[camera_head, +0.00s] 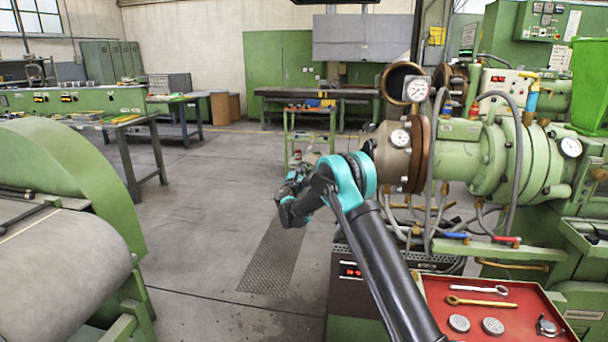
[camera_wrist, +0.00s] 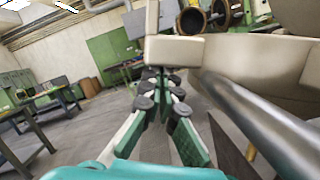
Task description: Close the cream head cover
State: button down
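The cream head cover (camera_head: 390,150) is the round head with a dial gauge on the near green extruder, right of centre in the head view. It sits against a rust-brown flange ring (camera_head: 419,155); I cannot tell whether a gap remains there. In the wrist view, large cream parts (camera_wrist: 240,58) and a grey round bar (camera_wrist: 262,112) fill the upper right, very near the camera. My gripper (camera_head: 287,205) is left of and below the head. In the wrist view my fingers (camera_wrist: 162,78) lie close together below a cream block's end. Contact and exact opening are unclear.
A second extruder behind has its round rust-brown cover (camera_head: 401,83) swung open. A red tray (camera_head: 495,310) with tools stands lower right, below hoses. A large roller machine (camera_head: 60,270) is at left. The floor (camera_head: 215,210) between is clear.

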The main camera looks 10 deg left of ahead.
jog(key=d+r+m+g+h, duration=0.1)
jog(key=d+r+m+g, duration=0.2)
jog(key=d+r+m, duration=1.2)
jog(key=shift+s+d+r+h, duration=0.3)
jog(key=shift+d+r, duration=0.9)
jog(key=shift+r, duration=1.1)
jog(key=shift+d, duration=0.15)
